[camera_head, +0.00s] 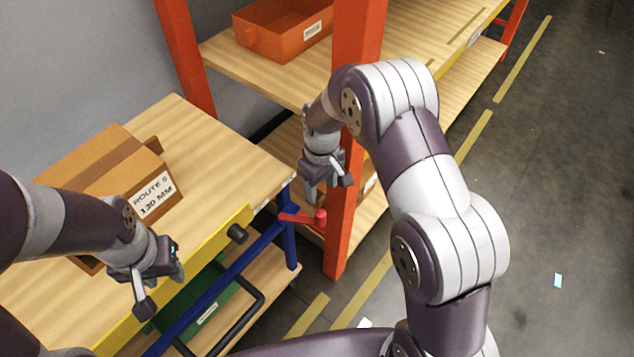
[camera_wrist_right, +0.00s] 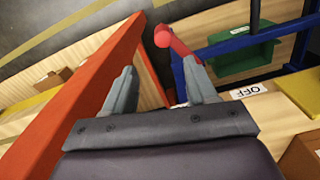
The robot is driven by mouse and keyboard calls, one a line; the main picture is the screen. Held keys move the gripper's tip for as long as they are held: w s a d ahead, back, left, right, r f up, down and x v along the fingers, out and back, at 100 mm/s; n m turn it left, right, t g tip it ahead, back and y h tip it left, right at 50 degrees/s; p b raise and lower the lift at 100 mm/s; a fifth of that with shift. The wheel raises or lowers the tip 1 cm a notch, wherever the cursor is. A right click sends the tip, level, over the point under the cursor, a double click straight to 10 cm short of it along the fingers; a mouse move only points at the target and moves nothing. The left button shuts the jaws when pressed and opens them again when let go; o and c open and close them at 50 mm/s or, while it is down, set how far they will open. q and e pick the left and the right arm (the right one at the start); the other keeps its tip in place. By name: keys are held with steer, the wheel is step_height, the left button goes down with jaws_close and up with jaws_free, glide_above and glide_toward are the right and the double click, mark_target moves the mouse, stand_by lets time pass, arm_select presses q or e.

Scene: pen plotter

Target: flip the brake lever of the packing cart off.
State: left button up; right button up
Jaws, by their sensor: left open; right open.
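The brake lever (camera_head: 302,217) is red with a round knob and sticks out from the corner of the packing cart (camera_head: 222,152), near the orange rack post. My right gripper (camera_head: 325,190) is open just above the lever. In the right wrist view the lever (camera_wrist_right: 176,46) shows beyond the right-hand finger, and the gripper (camera_wrist_right: 160,88) has nothing between its fingers; I cannot tell whether that finger touches the lever. My left gripper (camera_head: 162,289) is open and empty over the cart's near edge.
A cardboard box (camera_head: 108,172) marked ROUTE S 130 MM sits on the cart. The orange rack post (camera_head: 352,130) stands close beside my right gripper. An orange bin (camera_head: 283,27) is on the rack shelf. A green bin (camera_head: 207,303) is on the cart's lower shelf. Open floor lies right.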

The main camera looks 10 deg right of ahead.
mark_target(322, 214)
steer(key=shift+s+f+n, duration=0.2)
steer(key=shift+s+f, duration=0.05)
steer(key=shift+s, duration=0.25)
steer(key=shift+s+f+n, duration=0.2)
steer(key=shift+s, duration=0.3)
step_height(322, 214, down, 2)
steer(key=shift+s+f, duration=0.1)
steer(key=shift+s, duration=0.05)
steer(key=f, duration=0.4)
steer(key=w+f, duration=0.1)
steer(key=f, duration=0.2)
steer(key=shift+f+b, duration=0.1)
steer(key=shift+b, duration=0.2)
steer(key=shift+s+f, duration=0.15)
steer(key=shift+f, duration=0.1)
arm_select(q)
steer(key=shift+s, duration=0.85)
arm_select(e)
steer(key=shift+f, duration=0.2)
jaws_close()
